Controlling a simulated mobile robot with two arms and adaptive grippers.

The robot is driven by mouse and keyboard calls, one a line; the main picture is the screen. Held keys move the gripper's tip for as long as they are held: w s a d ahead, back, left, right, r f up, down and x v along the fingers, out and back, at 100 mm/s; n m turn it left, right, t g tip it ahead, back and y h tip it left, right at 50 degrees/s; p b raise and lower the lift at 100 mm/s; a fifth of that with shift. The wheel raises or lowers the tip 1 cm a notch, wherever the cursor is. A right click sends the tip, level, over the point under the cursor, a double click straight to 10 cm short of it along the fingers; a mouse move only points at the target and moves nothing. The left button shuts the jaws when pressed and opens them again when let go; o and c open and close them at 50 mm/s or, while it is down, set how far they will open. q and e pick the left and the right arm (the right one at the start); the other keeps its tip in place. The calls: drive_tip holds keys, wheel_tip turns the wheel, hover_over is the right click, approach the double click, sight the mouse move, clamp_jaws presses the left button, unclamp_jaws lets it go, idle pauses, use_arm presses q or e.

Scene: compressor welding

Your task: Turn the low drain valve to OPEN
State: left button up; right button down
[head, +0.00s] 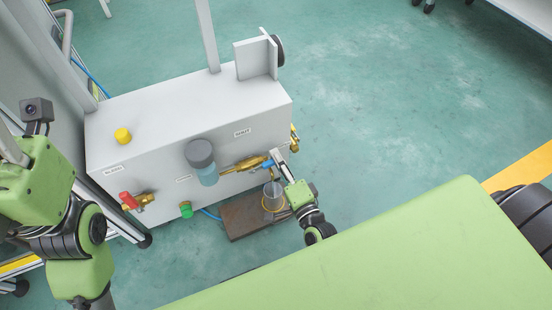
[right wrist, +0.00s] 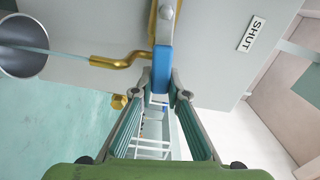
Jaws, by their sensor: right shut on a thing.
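The drain valve is a brass fitting (head: 243,164) with a blue lever handle (head: 268,164), low on the front of the pale grey box. My right gripper (head: 277,158) is at this handle. In the right wrist view the blue handle (right wrist: 162,68) runs lengthwise between the fingertips, and my right gripper (right wrist: 164,92) is shut on its end. A label reading SHUT (right wrist: 249,36) is on the box face, to the right of the handle. A bent brass outlet pipe (right wrist: 122,61) leads from the valve toward a cup. My left gripper is out of view; only its arm shows.
A clear cup (head: 272,196) stands on a brown tray (head: 238,221) below the valve. Open green floor lies right.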

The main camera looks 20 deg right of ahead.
drive_tip(key=shift+w+f+m+b, duration=0.1)
drive_tip(key=shift+f+m+b, duration=0.25)
drive_tip(key=shift+f+m, duration=0.35)
drive_tip(key=shift+r, duration=0.15)
drive_tip(key=c, duration=2)
unclamp_jaws()
drive_tip(key=shift+o, duration=0.2)
wheel_tip(320, 180, up, 10)
